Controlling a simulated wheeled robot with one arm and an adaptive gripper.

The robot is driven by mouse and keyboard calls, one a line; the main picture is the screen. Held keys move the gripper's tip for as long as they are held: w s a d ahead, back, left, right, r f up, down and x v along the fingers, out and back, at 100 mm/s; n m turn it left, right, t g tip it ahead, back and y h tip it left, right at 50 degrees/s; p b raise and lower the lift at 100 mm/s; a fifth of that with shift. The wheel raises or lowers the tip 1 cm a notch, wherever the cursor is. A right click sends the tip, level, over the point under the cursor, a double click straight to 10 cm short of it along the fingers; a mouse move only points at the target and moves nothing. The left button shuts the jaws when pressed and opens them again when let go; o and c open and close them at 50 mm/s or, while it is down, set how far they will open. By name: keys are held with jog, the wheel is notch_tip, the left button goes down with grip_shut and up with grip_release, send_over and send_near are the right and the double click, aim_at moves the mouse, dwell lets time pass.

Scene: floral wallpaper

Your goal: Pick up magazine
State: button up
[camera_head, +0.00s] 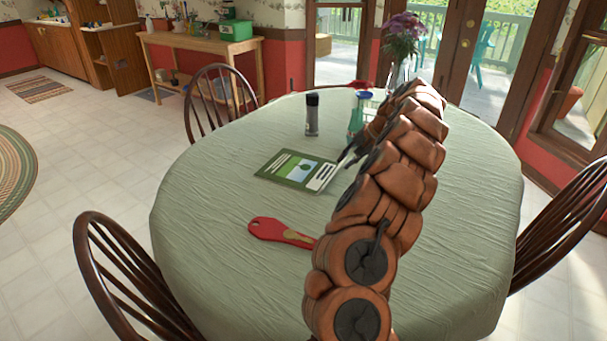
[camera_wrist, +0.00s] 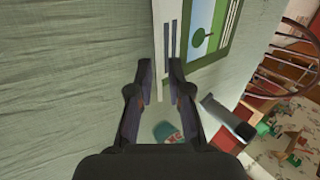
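The magazine (camera_head: 290,168) lies flat on the round table, with a green border, a picture and a white label at its right end. In the wrist view the magazine (camera_wrist: 208,32) shows at the top, right of centre, cut off by the frame. My gripper (camera_wrist: 160,68) is open, with a gap between its two dark fingertips. A pale strip beside the magazine runs down into this gap; I cannot tell whether the fingers touch it. In the head view my arm hides most of the gripper, just right of the magazine.
On the table (camera_head: 215,215) stand a dark grinder (camera_head: 312,115), a teal bottle (camera_head: 356,112) and a flower vase (camera_head: 398,75). A red utensil (camera_head: 280,232) lies in front of the magazine. Chairs (camera_head: 125,275) surround the table. The table's left side is clear.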

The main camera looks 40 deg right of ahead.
aim_at(334, 172)
jog(key=shift+d+f, duration=0.2)
jog(key=shift+f, duration=0.1)
jog(key=shift+w+f, duration=0.1)
jog(key=shift+f, duration=0.15)
jog(key=x, duration=0.3)
jog(key=a+x, duration=0.1)
jog(key=x, duration=0.2)
jog(key=shift+d+r+p, duration=0.1)
jog(key=shift+p, duration=0.2)
jog(key=shift+w+f, duration=0.1)
jog(key=shift+f, duration=0.35)
grip_shut()
